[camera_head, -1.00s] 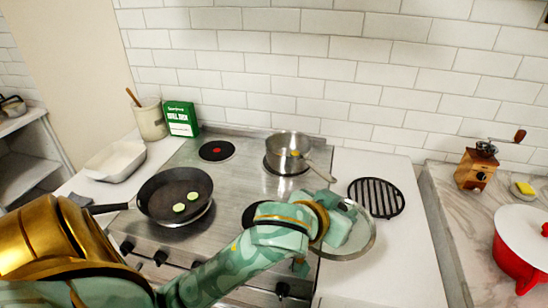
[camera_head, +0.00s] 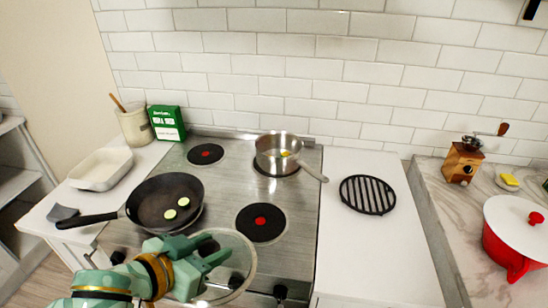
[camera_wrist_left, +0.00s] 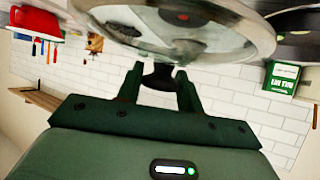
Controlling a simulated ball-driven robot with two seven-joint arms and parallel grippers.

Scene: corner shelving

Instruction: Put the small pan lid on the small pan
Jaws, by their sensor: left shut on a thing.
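The small pan (camera_head: 278,153), a steel saucepan with some yellow food in it, stands uncovered on the back right burner, its handle pointing right and toward me. My left gripper (camera_head: 208,262) is in front of the stove and shut on the dark knob of the small pan lid (camera_head: 239,268), a round glass lid with a metal rim. In the left wrist view, the knob sits between the fingers (camera_wrist_left: 160,80) and the lid (camera_wrist_left: 180,30) fills the top of the picture. The lid is apart from the pan, nearer to me and to its left. My right gripper is not in view.
A black frying pan (camera_head: 155,204) with green slices sits on the left of the stove, close to my left arm. The front right burner (camera_head: 261,223) is bare. A black grate (camera_head: 368,195) lies on the right counter. A red pot (camera_head: 508,255) stands far right.

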